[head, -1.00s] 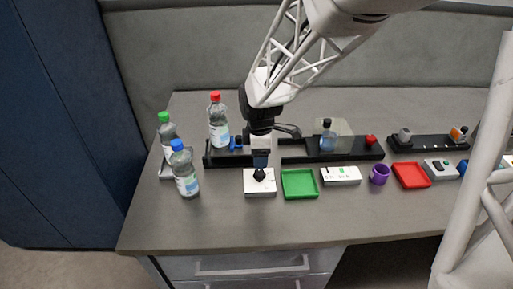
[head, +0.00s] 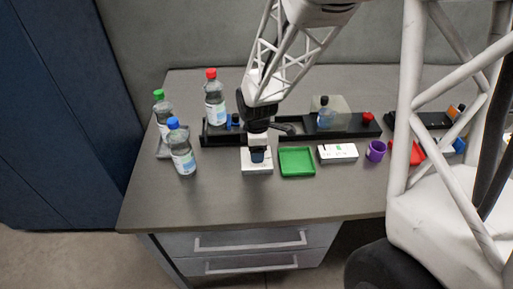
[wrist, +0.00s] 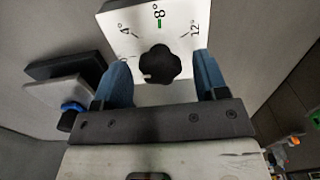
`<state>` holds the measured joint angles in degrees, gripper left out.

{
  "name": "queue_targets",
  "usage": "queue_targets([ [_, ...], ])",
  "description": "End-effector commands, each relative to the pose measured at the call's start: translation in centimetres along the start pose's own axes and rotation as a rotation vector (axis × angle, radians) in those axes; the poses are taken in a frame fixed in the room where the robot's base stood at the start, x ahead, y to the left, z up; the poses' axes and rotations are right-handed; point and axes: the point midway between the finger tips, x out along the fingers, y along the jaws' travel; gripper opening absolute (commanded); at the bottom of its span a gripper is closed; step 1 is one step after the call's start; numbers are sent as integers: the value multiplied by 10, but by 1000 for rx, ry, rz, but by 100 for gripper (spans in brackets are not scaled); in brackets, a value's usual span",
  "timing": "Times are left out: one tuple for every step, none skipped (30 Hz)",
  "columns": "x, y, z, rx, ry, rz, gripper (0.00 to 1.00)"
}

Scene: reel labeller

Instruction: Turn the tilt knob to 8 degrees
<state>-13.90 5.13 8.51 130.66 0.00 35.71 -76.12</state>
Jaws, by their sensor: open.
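The tilt knob (wrist: 160,65) is black and lobed, on a white plate (wrist: 120,22) marked 4°, 8° and 12°, with a green tick at 8°. A small pale mark shows on the knob's lower-left side; I cannot tell its exact reading. In the head view the white plate (head: 257,168) lies at the table's front left, and my gripper (head: 257,157) is over it, hiding the knob. In the wrist view my gripper (wrist: 162,70) is open, its blue fingers left and right of the knob with gaps. Contact is not visible.
A green tray (head: 297,175) and a white display box (head: 338,153) stand right of the plate. A purple cup (head: 376,150) is farther right. Bottles, one blue-capped (head: 181,150), stand left. A black rail (head: 350,129) runs behind. The table front is clear.

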Motion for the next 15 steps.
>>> queue_targets([
  [0,0,0,0,0,0,66],
  [0,0,0,0,0,0,66],
  [0,0,0,0,0,0,66],
  [0,0,0,0,0,0,66],
  [0,0,0,0,0,0,66],
  [0,0,0,0,0,0,60],
  [0,0,0,0,0,0,56],
  [0,0,0,0,0,0,51],
  [0,0,0,0,0,0,45],
  [0,0,0,0,0,0,40],
  [0,0,0,0,0,0,36],
  [0,0,0,0,0,0,30],
  [0,0,0,0,0,0,25],
  [0,0,0,0,0,0,20],
  [0,0,0,0,0,0,18],
])
